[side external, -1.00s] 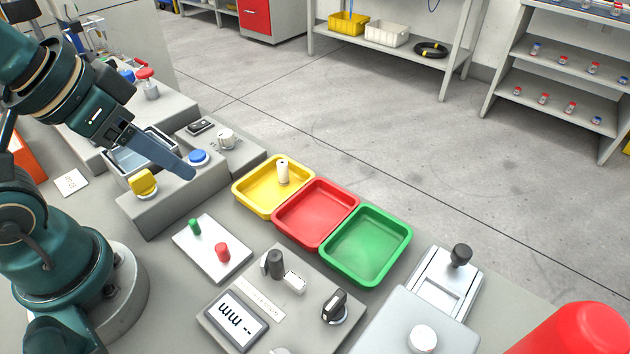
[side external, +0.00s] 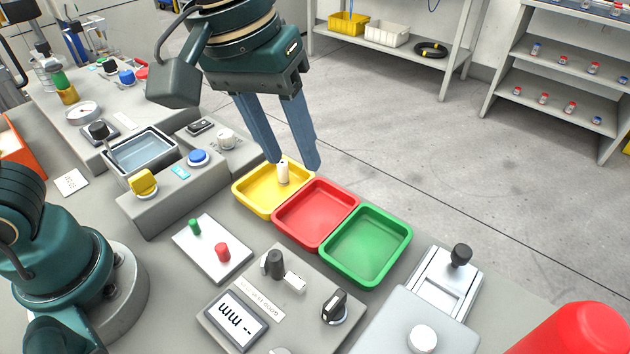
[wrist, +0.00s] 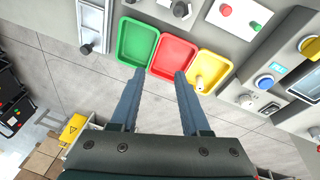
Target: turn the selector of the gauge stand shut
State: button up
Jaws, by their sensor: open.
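The gauge stand (side external: 262,301) is a grey plate at the lower middle of the side view, with a tilted "-- mm" display (side external: 237,318) and a dark upright post. Its selector (side external: 334,307) is a black knob with a pale mark on a light round base, at the plate's right side. My gripper (side external: 295,164) is open and empty, fingers pointing down near the yellow tray, well apart from the selector. Its two fingers also show in the wrist view (wrist: 160,74).
Yellow (side external: 244,199), red (side external: 315,243) and green (side external: 376,275) trays lie between my gripper and the stand. A white cylinder (side external: 282,172) stands in the yellow one. A slide fixture (side external: 440,290) is to the right. A console with a blue button (side external: 198,157) is to the left.

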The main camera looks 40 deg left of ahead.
jog(key=m+g, duration=0.2)
send_over(335, 300)
jog(key=w+a, duration=0.3)
notch_tip(335, 300, down, 6)
jog(key=shift+m+g+y, duration=0.3)
jog(key=shift+m+y, duration=0.2)
jog(key=shift+y, duration=0.1)
jog(key=s+d+f, duration=0.3)
jog(key=shift+f, duration=2.7)
grip_shut()
